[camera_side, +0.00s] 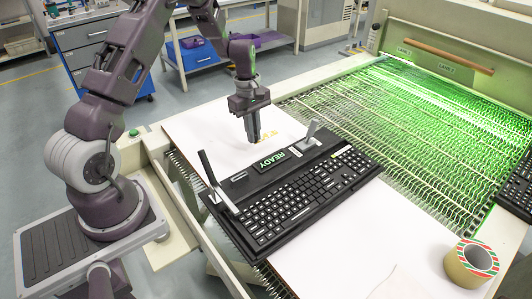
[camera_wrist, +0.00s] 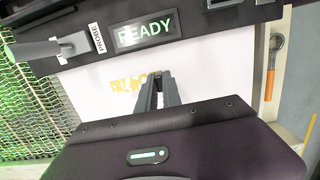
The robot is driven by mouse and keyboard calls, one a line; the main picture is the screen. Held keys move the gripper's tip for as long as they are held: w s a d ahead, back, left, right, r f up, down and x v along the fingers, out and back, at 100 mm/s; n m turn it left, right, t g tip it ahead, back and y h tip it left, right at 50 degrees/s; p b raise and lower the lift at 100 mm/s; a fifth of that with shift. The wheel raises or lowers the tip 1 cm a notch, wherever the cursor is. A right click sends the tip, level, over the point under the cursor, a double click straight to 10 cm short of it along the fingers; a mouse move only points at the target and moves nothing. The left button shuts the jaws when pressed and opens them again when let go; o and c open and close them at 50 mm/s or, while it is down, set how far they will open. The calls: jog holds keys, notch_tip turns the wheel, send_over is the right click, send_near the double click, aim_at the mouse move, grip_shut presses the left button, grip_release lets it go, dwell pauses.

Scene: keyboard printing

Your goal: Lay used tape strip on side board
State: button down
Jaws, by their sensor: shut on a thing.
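My gripper (camera_side: 254,139) points down over the white side board (camera_side: 195,125), behind the keyboard. Its fingers also show in the wrist view (camera_wrist: 163,78), close together and shut on the used tape strip. The strip (camera_wrist: 130,84) shows as a pale piece with broken yellow print-like marks, reaching left from the fingertips. In the side view its yellow marks (camera_side: 268,136) show just right of the fingers. The strip's clear edges blend into the white board. I cannot tell whether it touches the board.
The black keyboard (camera_side: 300,200) in its fixture, with a READY display (camera_side: 272,162) and upright levers (camera_side: 216,182), lies in front of my gripper. A tape roll (camera_side: 471,264) stands at the front right. A green-lit mesh conveyor (camera_side: 385,105) runs at the back right.

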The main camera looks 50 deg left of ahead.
notch_tip(320, 180, down, 4)
jog(key=shift+f, duration=0.1)
jog(key=shift+f, duration=0.15)
jog(key=c, duration=1.5)
grip_release()
